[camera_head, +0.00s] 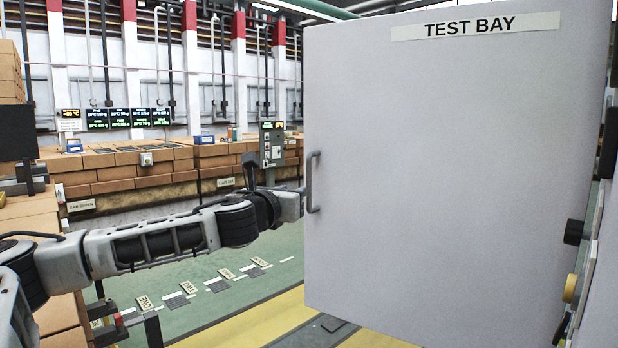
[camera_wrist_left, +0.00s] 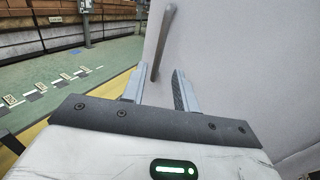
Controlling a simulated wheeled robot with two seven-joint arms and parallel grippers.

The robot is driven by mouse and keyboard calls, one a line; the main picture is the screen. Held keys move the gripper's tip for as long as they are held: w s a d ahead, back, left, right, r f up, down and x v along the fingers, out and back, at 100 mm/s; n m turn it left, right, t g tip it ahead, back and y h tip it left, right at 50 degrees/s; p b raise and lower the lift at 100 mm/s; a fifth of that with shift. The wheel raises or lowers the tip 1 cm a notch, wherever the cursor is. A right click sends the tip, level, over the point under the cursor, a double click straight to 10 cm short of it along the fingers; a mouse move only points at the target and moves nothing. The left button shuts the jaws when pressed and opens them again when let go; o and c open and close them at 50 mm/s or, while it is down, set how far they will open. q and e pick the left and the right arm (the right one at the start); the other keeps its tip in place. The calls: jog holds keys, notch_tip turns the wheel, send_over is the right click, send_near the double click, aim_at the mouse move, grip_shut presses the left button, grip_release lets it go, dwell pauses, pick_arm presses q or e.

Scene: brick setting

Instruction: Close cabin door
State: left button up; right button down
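The cabin door (camera_head: 450,170) is a large pale grey panel with a TEST BAY label (camera_head: 475,26). It stands open and fills the right half of the head view. Its grey bar handle (camera_head: 311,182) is upright near the door's left edge. The handle also shows in the left wrist view (camera_wrist_left: 164,38). My left gripper (camera_head: 303,194) is at the lower part of the handle. In the left wrist view my left gripper (camera_wrist_left: 158,74) has its fingers apart, with the handle's lower end between the fingertips and no clear grip on it.
Dark and yellow round fittings (camera_head: 571,287) stick out at the right, beside the door. A grey control box (camera_head: 271,145) stands behind my left wrist. Brown brick-like blocks (camera_head: 150,172) line the back.

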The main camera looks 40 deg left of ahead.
aim_at(308, 182)
pick_arm(q)
jog(key=p+x, duration=0.2)
jog(key=x, duration=0.9)
jog(key=shift+w+a+p, duration=0.1)
jog(key=shift+p, duration=0.25)
grip_shut()
